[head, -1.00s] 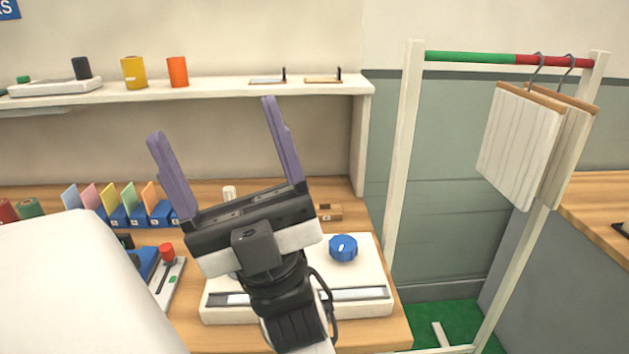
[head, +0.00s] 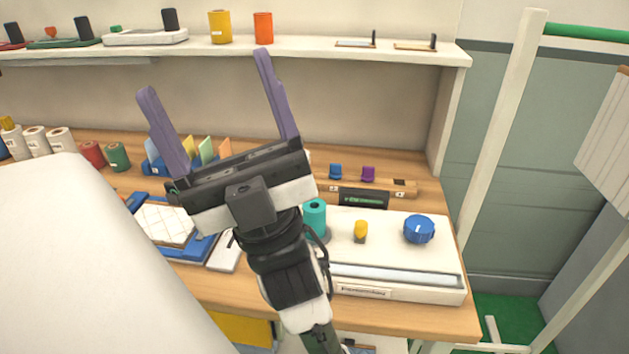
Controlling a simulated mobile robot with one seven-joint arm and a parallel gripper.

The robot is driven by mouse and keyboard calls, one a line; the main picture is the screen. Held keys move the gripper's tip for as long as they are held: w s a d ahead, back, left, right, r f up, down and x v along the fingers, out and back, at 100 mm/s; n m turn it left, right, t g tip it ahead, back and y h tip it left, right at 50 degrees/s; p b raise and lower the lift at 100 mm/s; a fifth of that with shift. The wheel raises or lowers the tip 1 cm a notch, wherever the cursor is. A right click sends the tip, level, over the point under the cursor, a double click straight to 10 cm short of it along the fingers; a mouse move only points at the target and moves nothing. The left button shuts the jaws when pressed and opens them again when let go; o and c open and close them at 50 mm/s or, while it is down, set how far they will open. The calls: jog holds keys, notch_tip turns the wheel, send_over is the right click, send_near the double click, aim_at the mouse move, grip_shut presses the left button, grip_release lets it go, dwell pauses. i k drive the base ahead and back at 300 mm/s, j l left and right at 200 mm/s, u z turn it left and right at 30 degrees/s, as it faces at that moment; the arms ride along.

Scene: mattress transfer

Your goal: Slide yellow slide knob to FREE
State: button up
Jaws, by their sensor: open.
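A small yellow knob (head: 361,230) stands on top of a white panel box (head: 440,268) on the wooden bench, left of a blue round dial (head: 419,229). A teal cylinder (head: 315,216) is left of the yellow knob, partly behind my arm. I cannot read any FREE marking. A label on the box's front edge is too small to read. My gripper (head: 205,95) is open and empty, its two purple fingers pointing up, left of the yellow knob and apart from it. My wrist hides the left part of the white box.
A shelf (head: 300,54) above the bench holds yellow and orange cylinders and other items. A wooden rail (head: 405,187) with blue and purple pieces lies behind the box. A white rack post (head: 505,130) stands at the right. A blue tray (head: 197,246) is left of my arm.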

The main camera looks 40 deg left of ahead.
aim_at(360, 226)
jog(key=u, duration=0.95)
